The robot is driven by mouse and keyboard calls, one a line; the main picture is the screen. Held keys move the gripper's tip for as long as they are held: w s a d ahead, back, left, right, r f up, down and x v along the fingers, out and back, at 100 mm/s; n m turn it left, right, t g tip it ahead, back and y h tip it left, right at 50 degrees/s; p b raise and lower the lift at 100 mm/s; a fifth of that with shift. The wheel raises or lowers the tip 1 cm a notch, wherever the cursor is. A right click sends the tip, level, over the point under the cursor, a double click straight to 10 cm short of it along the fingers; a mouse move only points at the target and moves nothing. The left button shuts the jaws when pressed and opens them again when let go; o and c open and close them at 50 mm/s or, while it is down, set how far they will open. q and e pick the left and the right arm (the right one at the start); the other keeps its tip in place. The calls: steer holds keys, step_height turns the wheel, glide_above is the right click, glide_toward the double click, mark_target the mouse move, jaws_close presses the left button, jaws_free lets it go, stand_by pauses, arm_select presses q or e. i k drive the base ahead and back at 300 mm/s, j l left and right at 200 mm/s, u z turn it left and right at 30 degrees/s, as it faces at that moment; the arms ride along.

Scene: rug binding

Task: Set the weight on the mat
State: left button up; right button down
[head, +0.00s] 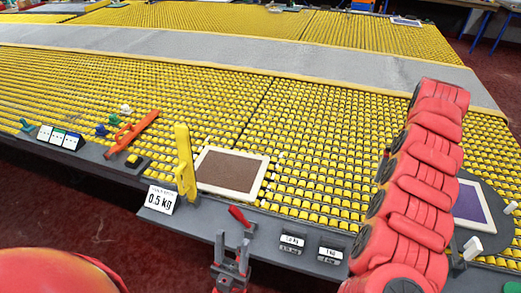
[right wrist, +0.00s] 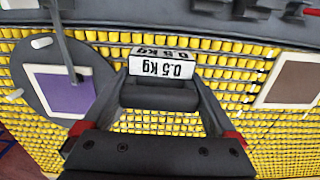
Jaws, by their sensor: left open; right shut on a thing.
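In the right wrist view my right gripper (right wrist: 160,84) is shut on a dark weight (right wrist: 160,97) with a white label reading 0.5 kg. It holds the weight over the yellow studded surface. A purple mat (right wrist: 64,92) with a white frame lies to the left there, and a brown mat (right wrist: 297,82) with a white frame lies at the right edge. The head view also shows the brown mat (head: 228,170) near the middle and the purple mat (head: 470,203) at the right, partly behind my red right arm. My left gripper (head: 232,254) is open and empty at the front edge.
Two labelled weights (head: 292,243) (head: 330,254) sit on the dark front ledge. A 0.5 kg sign (head: 160,199) and an upright yellow piece (head: 185,160) stand left of the brown mat. An orange tool (head: 133,131) lies farther left. The yellow studded surface (head: 310,130) beyond is clear.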

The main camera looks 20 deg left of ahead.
mark_target(243, 174)
steer(key=i+j+u, duration=0.15)
steer(key=u, duration=0.25)
steer(key=i+u, duration=0.4)
steer(key=i+j+u, duration=0.1)
steer(key=i+u, duration=0.25)
steer(key=k, duration=0.1)
